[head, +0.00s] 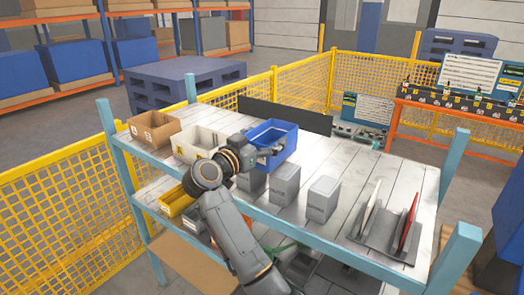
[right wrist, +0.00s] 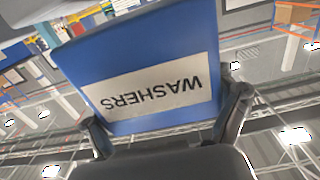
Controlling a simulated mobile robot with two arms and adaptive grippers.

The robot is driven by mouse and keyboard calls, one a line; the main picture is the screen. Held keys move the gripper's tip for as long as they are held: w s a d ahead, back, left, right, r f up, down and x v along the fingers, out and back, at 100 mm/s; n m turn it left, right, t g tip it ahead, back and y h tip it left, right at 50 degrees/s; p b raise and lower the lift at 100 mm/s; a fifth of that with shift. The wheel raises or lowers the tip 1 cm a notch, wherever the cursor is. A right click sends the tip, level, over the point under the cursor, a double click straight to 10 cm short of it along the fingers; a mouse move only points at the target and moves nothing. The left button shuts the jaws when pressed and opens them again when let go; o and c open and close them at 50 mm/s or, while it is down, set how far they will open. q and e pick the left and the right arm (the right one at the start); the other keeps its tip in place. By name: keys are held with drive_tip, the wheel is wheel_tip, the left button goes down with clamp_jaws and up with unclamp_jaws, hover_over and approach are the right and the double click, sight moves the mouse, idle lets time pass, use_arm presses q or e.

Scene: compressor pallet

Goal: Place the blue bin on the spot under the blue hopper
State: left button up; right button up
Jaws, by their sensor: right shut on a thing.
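The blue bin (head: 285,146) is at the back middle of the white plank shelf top (head: 350,170), open side up. I cannot tell whether it rests on the planks or hangs just above them. My right gripper (head: 270,153) is shut on its near side. In the right wrist view the blue bin (right wrist: 140,60) fills the space between the two fingers (right wrist: 165,125), its white "WASHERS" label upside down. I cannot make out a blue hopper or a marked spot. My left gripper is not in view.
A brown box (head: 153,129) and a white bin (head: 190,146) stand left of the blue bin. Several grey boxes (head: 321,199) stand in front and to its right. A rack with a red panel (head: 408,223) is at the right. Light-blue posts (head: 108,150) edge the shelf.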

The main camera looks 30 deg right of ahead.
drive_tip(key=shift+w+a+f, duration=0.25)
drive_tip(key=shift+f, duration=0.25)
drive_tip(key=shift+w+a, duration=0.25)
drive_tip(key=shift+a+r, duration=0.1)
drive_tip(key=shift+r, duration=0.05)
drive_tip(key=shift+s+d, duration=0.35)
drive_tip(key=shift+s, duration=0.05)
drive_tip(key=shift+f, duration=0.2)
drive_tip(key=shift+w+a+f+p, duration=0.15)
drive_tip(key=shift+f+p, duration=0.2)
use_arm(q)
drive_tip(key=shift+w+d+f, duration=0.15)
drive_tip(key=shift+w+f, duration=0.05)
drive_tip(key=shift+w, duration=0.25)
use_arm(e)
drive_tip(key=o, duration=1)
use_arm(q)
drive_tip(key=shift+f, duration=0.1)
